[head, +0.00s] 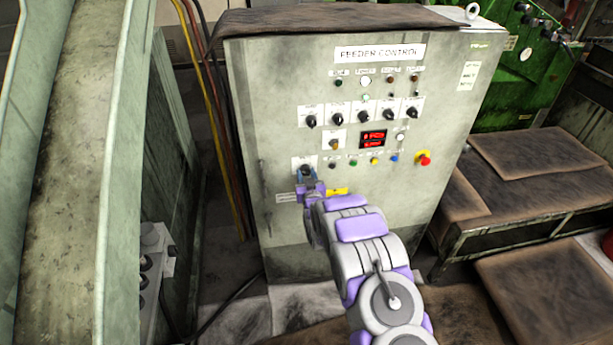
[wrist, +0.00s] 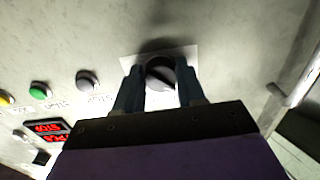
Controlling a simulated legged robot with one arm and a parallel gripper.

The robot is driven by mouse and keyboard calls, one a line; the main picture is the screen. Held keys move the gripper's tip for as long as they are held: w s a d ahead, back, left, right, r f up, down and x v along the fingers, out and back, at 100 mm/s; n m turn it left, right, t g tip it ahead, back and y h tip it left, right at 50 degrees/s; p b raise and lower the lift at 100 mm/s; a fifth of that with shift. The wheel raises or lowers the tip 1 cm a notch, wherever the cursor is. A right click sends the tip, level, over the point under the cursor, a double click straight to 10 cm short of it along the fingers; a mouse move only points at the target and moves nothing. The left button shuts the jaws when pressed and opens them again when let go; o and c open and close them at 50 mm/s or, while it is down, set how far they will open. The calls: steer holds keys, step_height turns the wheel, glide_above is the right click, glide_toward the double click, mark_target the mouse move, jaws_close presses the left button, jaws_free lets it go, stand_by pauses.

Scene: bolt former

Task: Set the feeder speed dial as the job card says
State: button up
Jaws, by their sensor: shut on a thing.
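The feeder control cabinet (head: 345,65) stands ahead, with its label plate "FEEDER CONTROL" at the top. A black dial (head: 305,169) on a white plate sits at the panel's lower left. My gripper (head: 306,178) is at this dial. In the wrist view the dial (wrist: 160,75) is between the two fingers of my gripper (wrist: 160,88), which are shut on it. A pale line runs across the dial's face. The scale around it is hidden or too blurred to read. No job card is readable in these frames.
A row of several black knobs (head: 363,115) lies above. A red digital display (head: 373,139), coloured buttons (head: 374,160) and a red emergency stop (head: 424,159) are to the right. A grey handle (wrist: 300,85) is near the dial. A low bench (head: 530,180) stands right of the cabinet.

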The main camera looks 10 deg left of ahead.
steer(key=shift+p, duration=0.3)
steer(key=m+p, duration=0.1)
steer(key=m, duration=0.1)
steer(key=m+p, duration=0.1)
steer(key=shift+a+r+m+p, duration=0.1)
steer(key=shift+r+m+p, duration=0.1)
steer(key=shift+m+p, duration=0.2)
steer(key=m+p, duration=0.2)
steer(key=m, duration=0.1)
steer(key=shift+m+p, duration=0.3)
steer(key=shift+f+m+p, duration=0.1)
steer(key=shift+m+p, duration=0.35)
steer(key=shift+m, duration=0.25)
steer(key=o, duration=1.1)
steer(key=shift+c, duration=0.2)
steer(key=shift+s, duration=0.1)
steer(key=p+v, duration=0.2)
steer(key=v, duration=1.5)
steer(key=shift+p, duration=0.3)
